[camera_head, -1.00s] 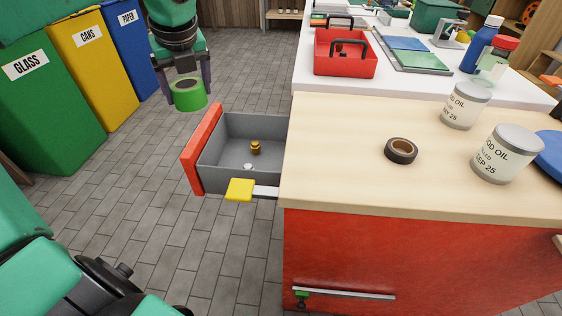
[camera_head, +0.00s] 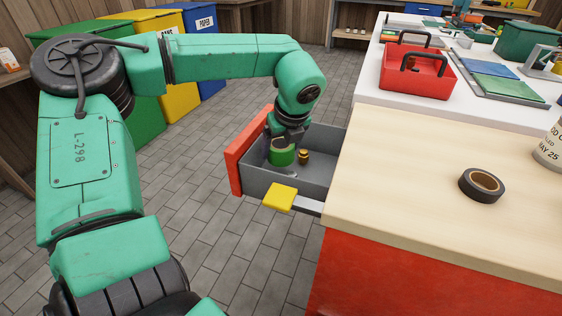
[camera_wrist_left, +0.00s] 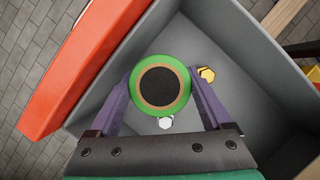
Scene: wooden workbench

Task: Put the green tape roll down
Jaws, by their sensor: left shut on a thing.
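The green tape roll (camera_head: 282,157) is between the fingers of my left gripper (camera_head: 281,150), inside the open grey drawer (camera_head: 262,185). In the left wrist view the roll (camera_wrist_left: 160,62) shows its round green face with a brown core ring, and the gripper's two purple fingers (camera_wrist_left: 160,88) press on its left and right sides. The drawer floor (camera_wrist_left: 228,112) lies below it. I cannot tell whether the roll touches the floor. My right gripper is not in view.
A small brass-coloured piece (camera_head: 304,157) stands in the drawer, and a white one (camera_wrist_left: 165,123) shows close to the roll. The drawer has a red front (camera_head: 247,150). A black tape roll (camera_head: 481,185) lies on the wooden worktop (camera_head: 410,170). A red toolbox (camera_head: 417,75) stands behind.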

